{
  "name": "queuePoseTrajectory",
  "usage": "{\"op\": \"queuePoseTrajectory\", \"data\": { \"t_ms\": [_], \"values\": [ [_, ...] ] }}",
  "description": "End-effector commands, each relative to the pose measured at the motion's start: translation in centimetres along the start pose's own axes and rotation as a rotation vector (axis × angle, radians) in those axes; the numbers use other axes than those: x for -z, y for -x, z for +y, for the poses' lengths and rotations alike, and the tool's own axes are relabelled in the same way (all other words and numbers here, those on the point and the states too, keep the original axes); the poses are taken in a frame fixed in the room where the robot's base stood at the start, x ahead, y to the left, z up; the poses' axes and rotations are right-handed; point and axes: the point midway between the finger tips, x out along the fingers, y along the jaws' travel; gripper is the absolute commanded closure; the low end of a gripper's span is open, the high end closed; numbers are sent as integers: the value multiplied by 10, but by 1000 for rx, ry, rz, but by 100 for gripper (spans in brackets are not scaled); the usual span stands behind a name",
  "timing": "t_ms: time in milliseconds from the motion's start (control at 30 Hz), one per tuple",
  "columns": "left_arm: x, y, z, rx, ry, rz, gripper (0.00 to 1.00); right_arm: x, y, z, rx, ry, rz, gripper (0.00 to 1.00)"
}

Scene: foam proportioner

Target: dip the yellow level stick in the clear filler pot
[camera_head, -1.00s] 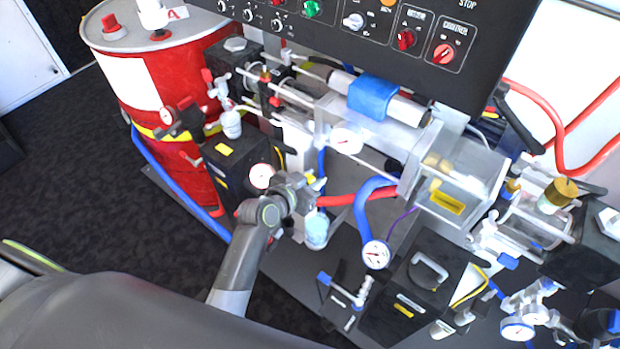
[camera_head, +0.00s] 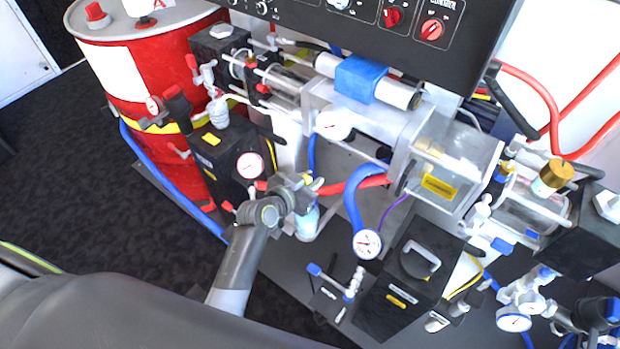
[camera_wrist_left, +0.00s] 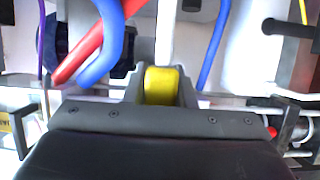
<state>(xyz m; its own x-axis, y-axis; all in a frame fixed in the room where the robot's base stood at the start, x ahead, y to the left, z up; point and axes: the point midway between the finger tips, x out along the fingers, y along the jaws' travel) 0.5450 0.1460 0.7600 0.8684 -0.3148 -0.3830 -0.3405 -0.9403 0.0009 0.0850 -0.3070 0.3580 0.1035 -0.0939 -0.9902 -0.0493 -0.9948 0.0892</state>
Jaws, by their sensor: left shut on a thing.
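My left gripper (camera_head: 305,192) is in the middle of the head view, in front of the machine. In the left wrist view, its jaws (camera_wrist_left: 161,86) are shut on the yellow level stick (camera_wrist_left: 160,87), of which a short yellow end shows. A white rod rises beyond it; I cannot tell if it is part of the stick. In the head view the stick is mostly hidden by the gripper. A clear pot with a pale blue tint (camera_head: 307,223), which looks like the filler pot, stands just below the gripper, its top partly covered. My right gripper is not in view.
A red drum (camera_head: 150,75) stands at the back left. A black box with a gauge (camera_head: 249,165) is close left of the gripper. Red and blue hoses (camera_head: 352,198) and a hanging gauge (camera_head: 367,243) are close to its right. Dark floor at the left is clear.

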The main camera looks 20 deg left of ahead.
Motion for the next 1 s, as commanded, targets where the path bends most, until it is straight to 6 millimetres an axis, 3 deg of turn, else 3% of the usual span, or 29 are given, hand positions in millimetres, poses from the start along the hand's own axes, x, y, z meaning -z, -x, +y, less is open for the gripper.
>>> {"op": "queuePoseTrajectory", "data": {
  "t_ms": [400, 600, 1000],
  "values": [
    [-43, -18, 0, 0, 0, 0, 100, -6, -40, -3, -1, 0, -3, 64],
    [-58, -24, 0, 0, 0, 1, 100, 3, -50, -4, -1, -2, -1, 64],
    [-62, -26, 0, 0, 0, 1, 100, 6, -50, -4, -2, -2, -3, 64]
  ]
}}
